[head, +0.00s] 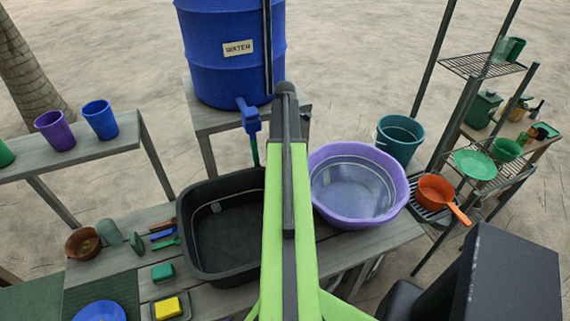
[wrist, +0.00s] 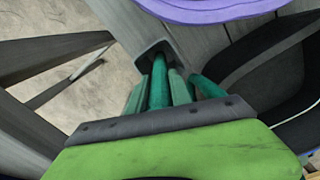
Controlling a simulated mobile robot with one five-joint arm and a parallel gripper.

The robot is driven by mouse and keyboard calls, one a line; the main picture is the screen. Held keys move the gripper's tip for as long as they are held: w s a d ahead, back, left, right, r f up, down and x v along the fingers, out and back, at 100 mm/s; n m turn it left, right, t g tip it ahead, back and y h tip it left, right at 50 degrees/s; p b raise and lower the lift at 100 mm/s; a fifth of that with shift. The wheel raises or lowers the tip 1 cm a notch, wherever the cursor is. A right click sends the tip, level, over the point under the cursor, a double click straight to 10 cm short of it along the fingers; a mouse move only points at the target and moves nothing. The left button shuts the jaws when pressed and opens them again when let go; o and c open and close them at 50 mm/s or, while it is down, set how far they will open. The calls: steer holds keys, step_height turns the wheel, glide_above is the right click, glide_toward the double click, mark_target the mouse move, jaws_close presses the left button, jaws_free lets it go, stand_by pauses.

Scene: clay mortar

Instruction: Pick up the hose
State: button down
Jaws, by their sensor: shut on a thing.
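The blue water barrel (head: 230,60) stands at the back with a blue tap (head: 249,115) on its front. A thin green hose (head: 255,151) hangs below the tap, and its lower part is hidden behind the basin and my arm. In the wrist view, my gripper (wrist: 158,56) is shut, with green tube-like parts between its dark mount and dark tip. The brighter green piece in the middle (wrist: 158,82) looks like the hose, held in the jaws. The jaws are hidden in the head view by my green arm.
A black basin (head: 190,240) sits left of my arm on the wooden bench, and a purple tub (head: 396,207) sits right of it. A teal bucket (head: 383,137) and an orange pan (head: 430,189) stand further right. Cups (head: 100,119) stand on the left bench.

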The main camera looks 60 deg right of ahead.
step_height(320, 180, up, 20)
steer(key=p, duration=2)
steer(key=shift+f, duration=0.1)
